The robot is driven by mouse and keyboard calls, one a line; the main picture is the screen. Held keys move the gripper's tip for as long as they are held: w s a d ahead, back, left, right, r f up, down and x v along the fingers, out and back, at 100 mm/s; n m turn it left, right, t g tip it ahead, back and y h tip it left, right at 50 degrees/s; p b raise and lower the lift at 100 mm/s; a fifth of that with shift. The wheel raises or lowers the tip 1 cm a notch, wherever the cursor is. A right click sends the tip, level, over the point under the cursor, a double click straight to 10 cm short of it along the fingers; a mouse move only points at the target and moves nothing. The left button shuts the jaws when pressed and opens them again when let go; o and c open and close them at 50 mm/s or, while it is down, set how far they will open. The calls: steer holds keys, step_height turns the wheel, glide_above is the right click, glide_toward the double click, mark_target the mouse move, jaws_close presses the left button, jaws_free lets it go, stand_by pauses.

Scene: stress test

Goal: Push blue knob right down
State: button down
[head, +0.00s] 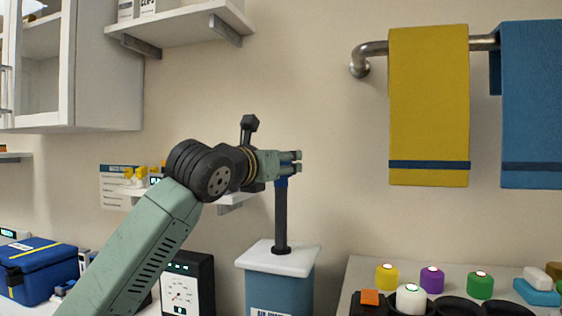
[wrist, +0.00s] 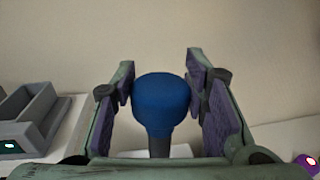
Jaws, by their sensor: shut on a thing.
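The blue knob (wrist: 162,98) fills the middle of the wrist view, on top of a dark upright stem (head: 281,218). In the head view a little of the blue knob (head: 281,183) shows just under my gripper (head: 292,161). My gripper lies level at the top of the stem, with its purple-padded fingers on both sides of the knob, shut on it. The stem stands tall out of the white lid (head: 262,257) of a blue-grey canister (head: 279,290). Most of the knob is hidden by my fingers in the head view.
A yellow towel (head: 429,105) and a blue towel (head: 532,110) hang from a metal rail at right. A counter at lower right holds several coloured-capped things. A gauge (head: 180,290) stands left of the canister. A small wall shelf (head: 232,199) is behind my gripper.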

mark_target(281, 248)
step_height(281, 248, down, 14)
steer(key=b, duration=1.1)
steer(key=shift+r, duration=0.2)
steer(key=shift+d+f, duration=0.1)
steer(key=c, duration=1.2)
jaws_free()
steer(key=shift+o, duration=1.4)
steer(key=shift+s+r, duration=0.1)
steer(key=shift+r, duration=0.1)
steer(key=v, duration=1.2)
